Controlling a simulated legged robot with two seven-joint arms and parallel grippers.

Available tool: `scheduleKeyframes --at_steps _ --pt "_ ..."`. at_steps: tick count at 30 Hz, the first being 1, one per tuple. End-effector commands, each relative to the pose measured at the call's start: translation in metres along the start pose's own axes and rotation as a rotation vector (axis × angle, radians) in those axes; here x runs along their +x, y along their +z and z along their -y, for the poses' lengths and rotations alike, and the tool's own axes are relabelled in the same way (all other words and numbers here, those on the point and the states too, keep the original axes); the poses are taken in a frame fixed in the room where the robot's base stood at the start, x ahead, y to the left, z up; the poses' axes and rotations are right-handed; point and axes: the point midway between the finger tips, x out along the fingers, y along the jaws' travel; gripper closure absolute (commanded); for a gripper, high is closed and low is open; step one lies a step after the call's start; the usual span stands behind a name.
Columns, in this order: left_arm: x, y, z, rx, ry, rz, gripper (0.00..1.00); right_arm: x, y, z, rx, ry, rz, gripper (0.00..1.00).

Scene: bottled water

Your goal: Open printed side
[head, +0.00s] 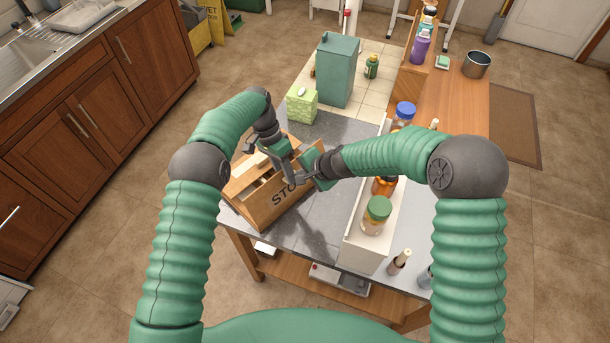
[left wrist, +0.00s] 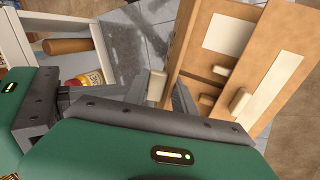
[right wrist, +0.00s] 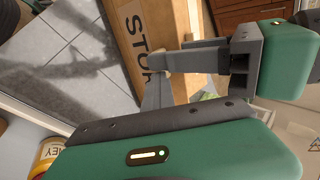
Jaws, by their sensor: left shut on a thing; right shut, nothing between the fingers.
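A brown box (head: 262,214) with "STO" lettering on its near side stands on the grey table. It looks open on top, with pale panels and pieces inside; it also shows in the left wrist view (left wrist: 190,48). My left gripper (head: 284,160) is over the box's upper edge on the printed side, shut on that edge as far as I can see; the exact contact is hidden. My right gripper (head: 300,181) is shut and empty, close beside the left one. In the right wrist view the lettered side (right wrist: 130,30) is right by its fingers. Arms hide part of the lettering.
A white open-topped bin (head: 362,243) with jars and bottles stands right of the box. A green-lidded jar (head: 377,213) sits in it. A green tissue box (head: 301,106) and tall teal canister (head: 338,72) stand behind. Grey tabletop between box and bin is clear.

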Motion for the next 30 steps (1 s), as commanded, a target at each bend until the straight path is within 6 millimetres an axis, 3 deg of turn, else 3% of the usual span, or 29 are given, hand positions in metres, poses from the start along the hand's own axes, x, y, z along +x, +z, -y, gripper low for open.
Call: scheduleKeyframes --at_steps 1,4,24,30 --pt "0.007 0.003 -0.005 0.005 0.016 0.016 0.66 0.003 0.001 0.000 0.000 -0.001 0.000 1.00" --pt "0.006 0.002 -0.005 0.006 0.017 0.014 0.53 0.003 0.001 0.000 0.000 0.000 0.000 1.00" --pt "0.000 -0.001 -0.007 0.007 0.011 0.002 0.53 0.001 0.002 -0.002 0.000 0.002 0.003 1.00" --pt "-0.028 -0.003 -0.006 0.008 0.007 -0.003 0.53 0.000 0.002 -0.002 0.000 0.002 0.002 1.00"
